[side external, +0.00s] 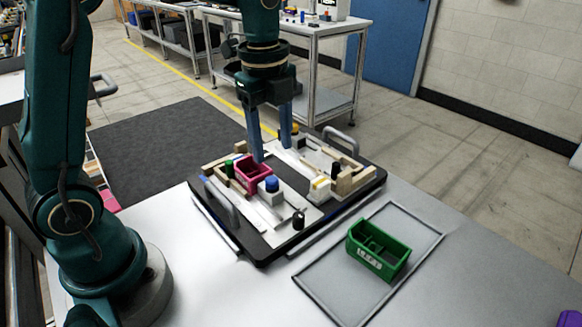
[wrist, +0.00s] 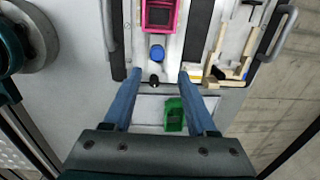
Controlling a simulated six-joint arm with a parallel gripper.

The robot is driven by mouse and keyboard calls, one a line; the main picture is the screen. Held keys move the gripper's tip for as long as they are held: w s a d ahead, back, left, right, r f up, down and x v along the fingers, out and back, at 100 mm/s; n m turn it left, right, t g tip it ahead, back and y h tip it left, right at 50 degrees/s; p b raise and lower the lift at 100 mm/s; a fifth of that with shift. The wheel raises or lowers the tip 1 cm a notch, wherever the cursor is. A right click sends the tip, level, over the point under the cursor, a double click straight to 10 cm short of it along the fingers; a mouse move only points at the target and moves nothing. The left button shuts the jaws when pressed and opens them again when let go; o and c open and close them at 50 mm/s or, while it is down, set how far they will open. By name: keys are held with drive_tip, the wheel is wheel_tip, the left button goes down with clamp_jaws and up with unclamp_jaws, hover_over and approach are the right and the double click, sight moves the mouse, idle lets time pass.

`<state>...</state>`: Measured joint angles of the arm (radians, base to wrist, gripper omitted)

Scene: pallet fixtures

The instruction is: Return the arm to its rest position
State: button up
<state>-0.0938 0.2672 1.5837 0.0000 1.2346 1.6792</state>
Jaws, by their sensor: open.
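My gripper (side external: 271,135) hangs pointing down above the black-edged pallet (side external: 262,254). Its two blue fingers are apart with nothing between them, and they also show wide apart in the wrist view (wrist: 156,78). A pink bin (side external: 253,173) sits on the pallet, below and left of the fingers in the side view. It also shows at the top of the wrist view (wrist: 159,15). My arm is raised and bent over the work.
A green bin (side external: 379,250) stands in a thin-rimmed tray area (side external: 329,286) right of the pallet. A blue-topped piece (side external: 271,185), a small black piece (side external: 298,219) and wooden blocks (side external: 352,179) are on the pallet. Grey handles (side external: 221,206) rise at its edges. The table front is clear.

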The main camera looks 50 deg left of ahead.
drive_tip(key=s+d+r+n+t, duration=0.25)
drive_tip(key=s+r+n, duration=0.25)
drive_tip(key=s, duration=0.3)
drive_tip(key=s+f+n+t, duration=0.2)
drive_tip(key=s+n, duration=0.3)
drive_tip(key=n, duration=0.7)
drive_tip(key=shift+s+d+f, duration=0.15)
drive_tip(key=shift+f, duration=0.75)
drive_tip(key=shift+t, duration=0.25)
